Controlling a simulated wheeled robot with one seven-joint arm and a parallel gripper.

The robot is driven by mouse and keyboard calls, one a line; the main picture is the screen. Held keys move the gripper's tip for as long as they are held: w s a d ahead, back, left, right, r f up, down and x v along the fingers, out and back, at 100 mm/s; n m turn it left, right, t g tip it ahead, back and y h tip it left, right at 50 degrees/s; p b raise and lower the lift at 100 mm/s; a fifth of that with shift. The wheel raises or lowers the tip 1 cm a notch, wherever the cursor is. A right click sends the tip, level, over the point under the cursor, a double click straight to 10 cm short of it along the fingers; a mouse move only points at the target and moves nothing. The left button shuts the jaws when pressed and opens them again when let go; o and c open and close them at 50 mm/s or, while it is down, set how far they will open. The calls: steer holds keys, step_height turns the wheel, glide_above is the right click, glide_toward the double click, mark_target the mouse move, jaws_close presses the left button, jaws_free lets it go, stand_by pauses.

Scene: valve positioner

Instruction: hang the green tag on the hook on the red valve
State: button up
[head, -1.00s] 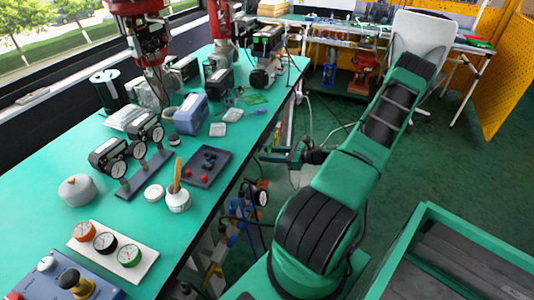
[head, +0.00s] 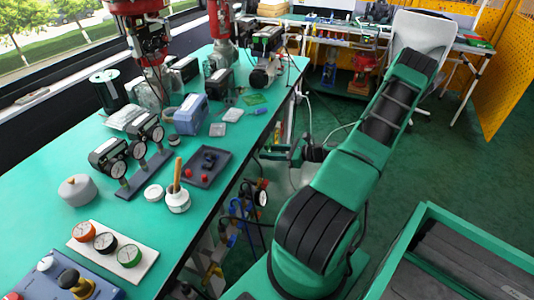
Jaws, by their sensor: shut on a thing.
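My gripper (head: 284,152) shows small and dark beside the bench's right edge, left of my green arm. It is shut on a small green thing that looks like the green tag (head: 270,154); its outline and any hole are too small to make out. Two large red valve bodies stand at the far part of the bench, one red valve (head: 140,7) at the top left and another (head: 220,30) behind it. I cannot tell which one bears the hook, and no hook can be made out. My gripper is well apart from both, nearer the camera and lower right.
Hoses and a gauge (head: 262,197) hang beside the bench.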

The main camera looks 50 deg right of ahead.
steer(key=shift+s, duration=0.1)
steer(key=shift+s+d+r, duration=0.1)
steer(key=shift+s+d, duration=0.2)
steer(key=shift+s, duration=0.45)
steer(key=shift+s+d+f, duration=0.1)
steer(key=shift+s+d, duration=0.25)
steer(key=shift+s, duration=0.35)
steer(key=shift+s+d+r, duration=0.1)
steer(key=shift+s+d, duration=0.2)
steer(key=shift+s, duration=0.45)
steer(key=shift+a, duration=0.1)
